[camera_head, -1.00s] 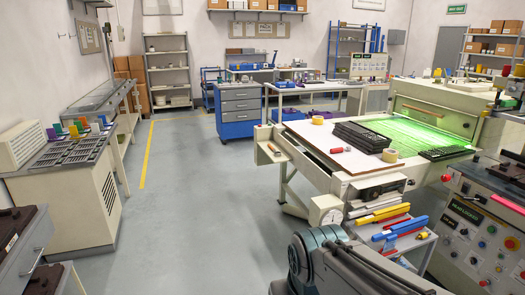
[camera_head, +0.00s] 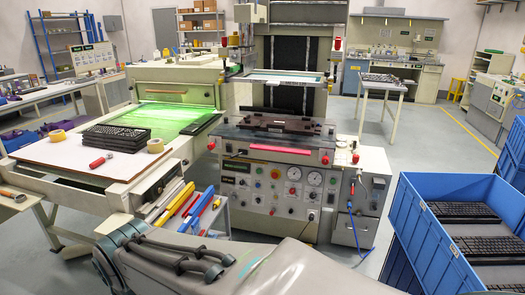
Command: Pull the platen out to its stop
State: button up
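The platen (camera_head: 240,133) is a dark flat slab at the front of the printing machine, under its upright frame. A dark fixture (camera_head: 282,124) lies on top of it. A red bar (camera_head: 275,152) with pale ends runs along its front edge. How far the platen stands out from the machine is hard to tell from here. My gripper is out of view; only my grey arm shows along the bottom, apart from the platen.
Below the platen is a control panel (camera_head: 275,186) with knobs and gauges. A table (camera_head: 75,153) with stacked black keyboards (camera_head: 115,137) and a green-lit bed stands left. A blue crate (camera_head: 425,235) holding keyboards stands at right front. Colored-handled tools (camera_head: 190,207) lie below the table.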

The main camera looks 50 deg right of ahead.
aim_at(288, 149)
jog(key=z, duration=2.6)
jog(key=i, duration=2.4)
jog(key=u, duration=2.55)
